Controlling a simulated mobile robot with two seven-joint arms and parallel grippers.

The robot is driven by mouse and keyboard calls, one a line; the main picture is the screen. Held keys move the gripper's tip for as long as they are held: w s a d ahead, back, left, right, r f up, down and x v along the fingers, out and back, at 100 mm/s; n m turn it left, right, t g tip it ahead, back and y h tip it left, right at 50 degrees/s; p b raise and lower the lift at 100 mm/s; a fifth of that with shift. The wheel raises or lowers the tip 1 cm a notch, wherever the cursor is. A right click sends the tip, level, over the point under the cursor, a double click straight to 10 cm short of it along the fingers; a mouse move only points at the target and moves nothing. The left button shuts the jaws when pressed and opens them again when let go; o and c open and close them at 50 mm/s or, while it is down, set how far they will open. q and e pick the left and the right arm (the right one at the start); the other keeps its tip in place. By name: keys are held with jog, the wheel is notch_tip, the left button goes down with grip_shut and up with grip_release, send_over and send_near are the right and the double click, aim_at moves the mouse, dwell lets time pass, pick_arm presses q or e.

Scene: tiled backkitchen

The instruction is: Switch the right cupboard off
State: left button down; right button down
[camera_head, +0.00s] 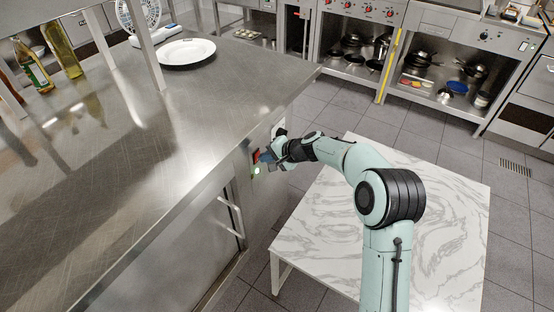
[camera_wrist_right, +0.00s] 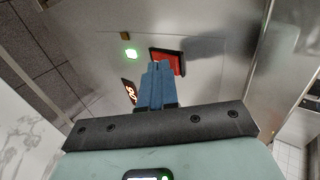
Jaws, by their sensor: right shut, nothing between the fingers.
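The right cupboard (camera_head: 210,245) is the steel front under the counter, with a white bar handle (camera_head: 232,215). Its control panel has a lit green light (camera_head: 256,170), which also shows in the right wrist view (camera_wrist_right: 130,53). A red switch in a black frame (camera_wrist_right: 180,66) is on the panel, partly hidden by my fingers. A small dark display with red digits (camera_wrist_right: 129,91) is beside them. My right gripper (camera_head: 264,158) is shut and empty, its blue fingertips (camera_wrist_right: 157,66) right at the switch; I cannot tell whether they touch. My left gripper is out of view.
The steel countertop (camera_head: 170,150) overhangs the panel and carries a white plate (camera_head: 186,51) and bottles (camera_head: 62,50). A low marble-topped table (camera_head: 440,235) stands below my right arm. Open shelves with pans (camera_head: 355,50) line the back; the tiled floor between is clear.

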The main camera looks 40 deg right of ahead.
jog(key=shift+w, duration=0.3)
jog(key=shift+w+a+r, duration=0.1)
jog(key=shift+w+a, duration=0.05)
jog(key=shift+w, duration=0.1)
jog(key=shift+r, duration=0.1)
jog(key=shift+r+p, duration=0.7)
jog(key=shift+r, duration=0.05)
